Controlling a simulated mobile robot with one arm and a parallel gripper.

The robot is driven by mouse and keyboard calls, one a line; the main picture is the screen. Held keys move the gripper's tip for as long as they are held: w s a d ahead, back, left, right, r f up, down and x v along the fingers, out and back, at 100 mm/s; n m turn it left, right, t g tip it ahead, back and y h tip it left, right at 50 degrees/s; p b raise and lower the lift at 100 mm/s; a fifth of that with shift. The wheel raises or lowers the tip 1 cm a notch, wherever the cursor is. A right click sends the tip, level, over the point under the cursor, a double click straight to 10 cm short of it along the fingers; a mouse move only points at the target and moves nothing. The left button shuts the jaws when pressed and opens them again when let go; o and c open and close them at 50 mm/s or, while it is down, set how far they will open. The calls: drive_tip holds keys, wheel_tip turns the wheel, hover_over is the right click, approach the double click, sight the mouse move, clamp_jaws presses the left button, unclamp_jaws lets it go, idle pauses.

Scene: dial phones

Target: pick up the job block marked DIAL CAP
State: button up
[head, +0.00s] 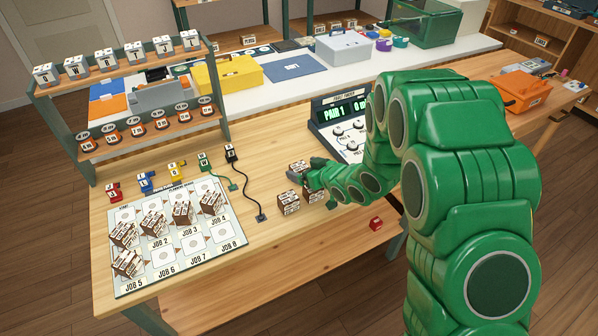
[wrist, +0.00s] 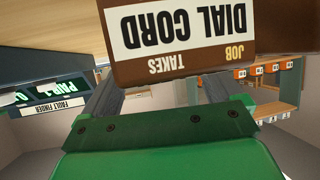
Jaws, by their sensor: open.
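A brown job block with a white label reading DIAL CORD (wrist: 185,35) fills the top of the wrist view, upside down and very close. My gripper (wrist: 160,100) is open, its two grey fingers reaching toward this block. I cannot make out a block marked DIAL CAP in either view.
A planning board (head: 165,262) at the left holds several brown blocks. The fault finder (head: 338,122) stands behind my gripper.

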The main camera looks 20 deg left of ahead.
sight(299, 166)
drive_tip(key=shift+x, duration=1.95)
drive_tip(key=shift+w+d+f, duration=0.1)
drive_tip(key=shift+d, duration=0.05)
drive_tip(key=c, duration=1.1)
drive_tip(key=shift+c, duration=0.3)
